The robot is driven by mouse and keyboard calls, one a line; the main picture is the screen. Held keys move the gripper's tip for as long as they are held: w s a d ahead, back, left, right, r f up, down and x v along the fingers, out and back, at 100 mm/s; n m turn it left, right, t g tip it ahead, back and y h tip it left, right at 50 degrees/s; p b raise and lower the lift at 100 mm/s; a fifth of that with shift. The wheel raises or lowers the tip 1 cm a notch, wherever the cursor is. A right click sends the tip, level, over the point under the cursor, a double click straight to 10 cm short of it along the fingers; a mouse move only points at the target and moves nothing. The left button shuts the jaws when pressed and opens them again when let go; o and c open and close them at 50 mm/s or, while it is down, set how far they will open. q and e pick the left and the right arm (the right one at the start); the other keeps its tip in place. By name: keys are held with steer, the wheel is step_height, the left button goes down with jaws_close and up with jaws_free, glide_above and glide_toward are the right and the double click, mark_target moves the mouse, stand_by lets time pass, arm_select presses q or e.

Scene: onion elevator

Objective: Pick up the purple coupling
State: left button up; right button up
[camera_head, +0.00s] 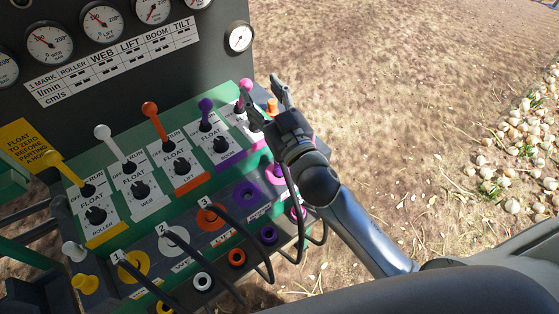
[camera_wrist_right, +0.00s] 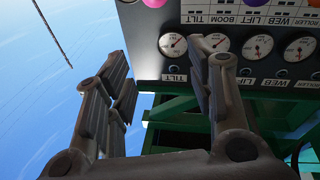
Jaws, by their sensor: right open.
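Purple shows on the machine's panel as a purple ring (camera_head: 246,195) in the upper row of fittings and a purple ring-shaped fitting (camera_head: 268,234) in the lower row. I cannot tell which is the coupling's own body. A purple lever knob (camera_head: 205,104) stands further up. My right gripper (camera_head: 263,94) is open and empty, above and right of the purple rings, by the pink knob (camera_head: 246,84) at the panel's far right. In the right wrist view its fingers (camera_wrist_right: 158,62) are apart. My left gripper is not in view.
Black hoses (camera_head: 250,235) loop across the fittings. Orange (camera_head: 236,257) and white (camera_head: 203,281) fittings sit beside the lower purple one. Upright levers, such as the orange one (camera_head: 150,109), line the panel. Open ground (camera_head: 400,120) lies to the right.

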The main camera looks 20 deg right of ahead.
steer(key=s+a+r+n+g+y, duration=0.2)
steer(key=a+r+n+y, duration=0.75)
steer(key=a+y, duration=0.2)
steer(key=s+a+f+n+g+y, duration=0.1)
steer(key=s+a+n+g+y, duration=0.3)
steer(key=a+n+g+y, duration=0.35)
steer(key=n+g+h, duration=0.2)
steer(key=g+h, duration=0.8)
steer(key=h, duration=1.2)
glide_above(279, 167)
steer(key=w, duration=0.2)
steer(key=f, duration=1.8)
steer(key=shift+a+f, duration=0.25)
steer(key=shift+w+d, duration=0.1)
steer(key=shift+d, duration=0.25)
step_height(279, 167, down, 5)
steer(key=shift+f+p, duration=0.15)
steer(key=shift+p, duration=0.7)
steer(key=f+p, duration=0.1)
steer(key=f, duration=0.1)
steer(key=s+f+p, duration=0.1)
steer(key=f, duration=0.1)
steer(key=shift+d, duration=0.2)
steer(key=shift+w+f, duration=0.1)
steer(key=shift+f, duration=0.55)
jaws_close()
